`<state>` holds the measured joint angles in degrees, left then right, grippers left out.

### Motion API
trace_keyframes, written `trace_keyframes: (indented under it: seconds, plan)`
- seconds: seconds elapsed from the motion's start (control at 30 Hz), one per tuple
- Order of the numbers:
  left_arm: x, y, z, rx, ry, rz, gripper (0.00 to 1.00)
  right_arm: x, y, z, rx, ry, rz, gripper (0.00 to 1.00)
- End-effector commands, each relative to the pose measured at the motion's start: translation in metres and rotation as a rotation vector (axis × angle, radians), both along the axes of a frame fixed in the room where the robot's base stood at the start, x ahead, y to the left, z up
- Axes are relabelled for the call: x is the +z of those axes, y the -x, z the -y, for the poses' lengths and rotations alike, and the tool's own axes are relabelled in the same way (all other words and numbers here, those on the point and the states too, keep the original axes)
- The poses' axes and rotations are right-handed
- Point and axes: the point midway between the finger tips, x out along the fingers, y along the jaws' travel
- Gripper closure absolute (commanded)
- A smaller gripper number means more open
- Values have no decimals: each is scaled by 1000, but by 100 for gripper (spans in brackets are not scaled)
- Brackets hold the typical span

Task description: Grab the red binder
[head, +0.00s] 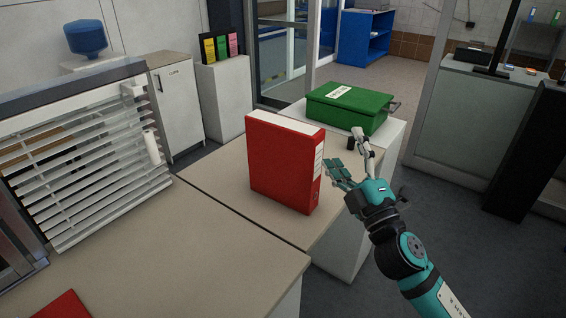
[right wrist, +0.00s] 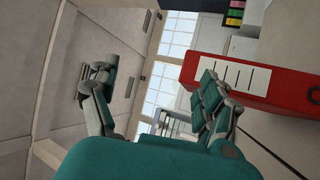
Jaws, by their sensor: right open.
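The red binder (head: 278,162) stands upright on the desk, its labelled spine facing right in the head view. My right gripper (head: 349,158) is just right of the spine, open and empty, with one finger near the spine and the other farther off. In the right wrist view the binder (right wrist: 285,88) lies beyond the right-hand finger of the gripper (right wrist: 155,85), outside the gap between the fingers. I cannot tell whether that finger touches it. My left gripper is not in view.
A green case (head: 348,107) rests behind the binder at the desk's far end. Bare desk (head: 205,245) lies in front and left. Another red item (head: 62,306) lies at the near left edge. White blinds (head: 95,180) stand left. Open floor is on the right.

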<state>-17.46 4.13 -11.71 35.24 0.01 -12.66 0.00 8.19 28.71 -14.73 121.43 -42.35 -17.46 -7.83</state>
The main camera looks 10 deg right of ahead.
Motion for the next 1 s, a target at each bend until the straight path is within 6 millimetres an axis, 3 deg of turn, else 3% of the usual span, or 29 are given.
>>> trace_keyframes:
  seconds: [0.03, 0.1, 0.2, 0.27, 0.37, 0.5, 0.63, 0.73, 1.0]
  plan:
    - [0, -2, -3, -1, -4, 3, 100, 35, -4, -15, 53, 166, 133, 19]
    - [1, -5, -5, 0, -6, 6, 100, 65, -4, -37, 128, 404, 288, 19]
    - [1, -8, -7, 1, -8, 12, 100, 86, -3, -60, 219, 768, 457, 19]
    - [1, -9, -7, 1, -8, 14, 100, 88, -6, -65, 265, 986, 521, 19]
    - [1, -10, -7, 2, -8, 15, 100, 83, -15, -53, 323, 1324, 560, 19]
    - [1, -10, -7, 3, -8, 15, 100, 75, -29, -15, 373, 1671, 516, 19]
    - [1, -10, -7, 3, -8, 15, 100, 72, -35, 16, 401, 1843, 450, 19]
    - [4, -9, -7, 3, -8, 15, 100, 70, -38, 24, 414, 1896, 425, 19]
    - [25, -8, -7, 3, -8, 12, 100, 54, -70, -10, 419, 1900, 421, 19]
